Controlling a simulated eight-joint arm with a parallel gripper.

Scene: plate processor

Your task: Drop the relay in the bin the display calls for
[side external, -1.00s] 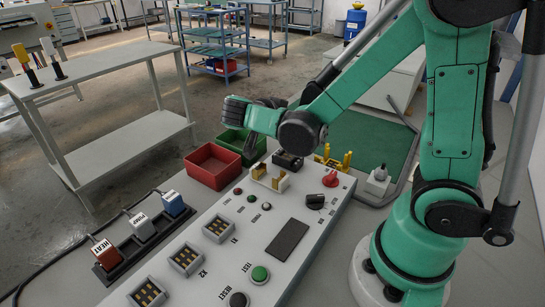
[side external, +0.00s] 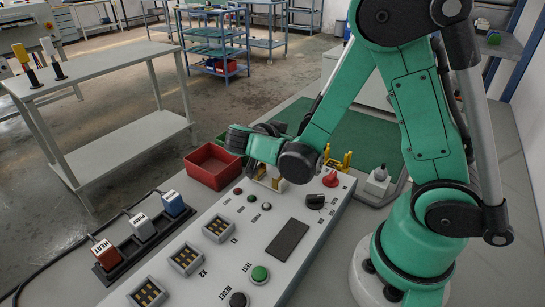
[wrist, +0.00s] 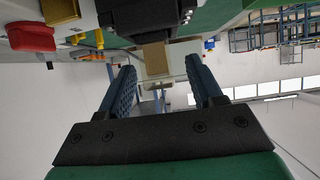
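The red bin (side external: 212,166) stands at the panel's far left corner. The green bin is almost wholly hidden behind my gripper (side external: 240,140). The display (side external: 287,239) on the panel looks dark, with no readable text from here. In the side external view my gripper hangs over the far end of the panel, close to the brass clips (side external: 270,178). In the wrist view its two ridged blue fingers (wrist: 163,88) stand apart, with nothing clearly held. A dark block (wrist: 140,18), possibly the relay, and a tan piece (wrist: 156,59) lie beyond the fingertips.
The light panel (side external: 255,215) carries a red knob (side external: 330,179), a green button (side external: 260,273) and several sockets. Three labelled plugs (side external: 142,227) stand in a rack to the left. Yellow clips (side external: 340,160) stand behind the panel. A grey table (side external: 100,78) is farther left.

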